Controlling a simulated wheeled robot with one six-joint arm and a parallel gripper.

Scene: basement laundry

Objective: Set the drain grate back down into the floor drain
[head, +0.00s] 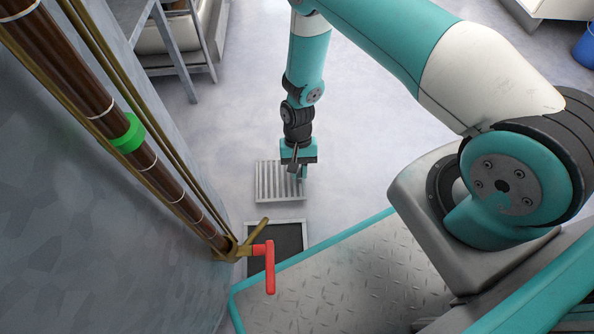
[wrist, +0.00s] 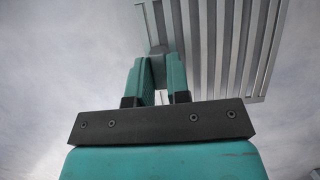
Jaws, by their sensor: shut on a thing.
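The drain grate (head: 268,184) is a pale grey slatted square. In the head view it shows just beyond the dark square floor drain (head: 278,238); whether it touches the floor I cannot tell. My gripper (head: 297,172) is shut on the grate near its right side. In the wrist view my gripper (wrist: 158,68) has its two teal fingers closed on a part at the near edge of the grate (wrist: 222,40), whose slats spread up and to the right. The exact contact is partly hidden by the fingers. The drain's near edge is partly hidden by my base and a red valve handle.
The red valve handle (head: 270,262) and brown pipes (head: 128,130) run along the left wall, close to the drain. A grey metal rack (head: 178,50) stands at the back left. A blue bucket (head: 585,48) is at the far right. The floor beyond the grate is clear.

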